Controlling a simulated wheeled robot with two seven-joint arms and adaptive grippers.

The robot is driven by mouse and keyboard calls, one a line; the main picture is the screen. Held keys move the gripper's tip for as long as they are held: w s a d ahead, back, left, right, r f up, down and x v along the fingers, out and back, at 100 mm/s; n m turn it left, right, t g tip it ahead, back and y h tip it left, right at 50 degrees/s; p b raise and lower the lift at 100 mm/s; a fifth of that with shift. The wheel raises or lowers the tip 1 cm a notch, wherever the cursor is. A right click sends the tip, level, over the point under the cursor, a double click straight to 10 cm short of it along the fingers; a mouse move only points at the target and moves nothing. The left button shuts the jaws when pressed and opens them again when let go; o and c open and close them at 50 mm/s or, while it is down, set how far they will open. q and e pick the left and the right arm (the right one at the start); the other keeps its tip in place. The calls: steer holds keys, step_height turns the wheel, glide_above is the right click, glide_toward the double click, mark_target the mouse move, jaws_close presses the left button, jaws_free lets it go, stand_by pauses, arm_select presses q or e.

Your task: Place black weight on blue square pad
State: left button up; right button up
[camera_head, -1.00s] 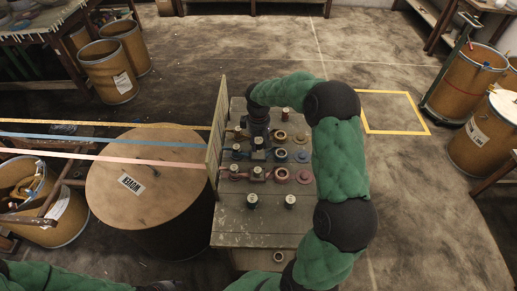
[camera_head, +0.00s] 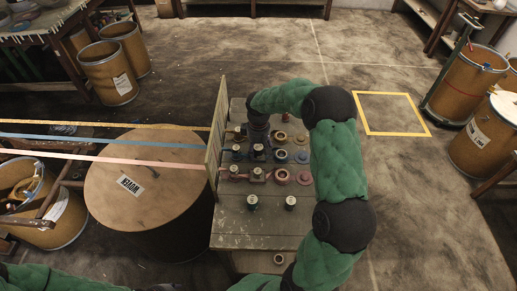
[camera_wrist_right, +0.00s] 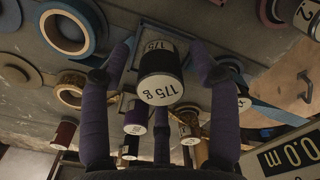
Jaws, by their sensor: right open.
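The black weight (camera_wrist_right: 160,75), a dark cylinder with a white "175 g" label on its end, stands between the fingers of my right gripper (camera_wrist_right: 160,68) in the right wrist view. The fingers are spread and apart from it. A blue square outline (camera_wrist_right: 145,22) shows behind the weight, so it appears to stand on the blue square pad; its base is partly hidden. In the head view my right gripper (camera_head: 258,121) is over the far part of the bench, just beyond a dark weight (camera_head: 258,148) on a square pad. My left gripper is out of view.
The wooden bench (camera_head: 232,226) holds several tape rolls and small weights in rows. Two weights stand nearer (camera_head: 252,201), (camera_head: 291,202). An upright slatted board (camera_head: 216,130) edges the bench's left side, with stretched tapes (camera_head: 100,139) reaching it over a big drum (camera_head: 147,190).

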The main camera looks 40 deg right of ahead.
mark_target(258, 147)
step_height(258, 147, up, 12)
steer(key=p, duration=0.4)
steer(key=shift+r, duration=0.15)
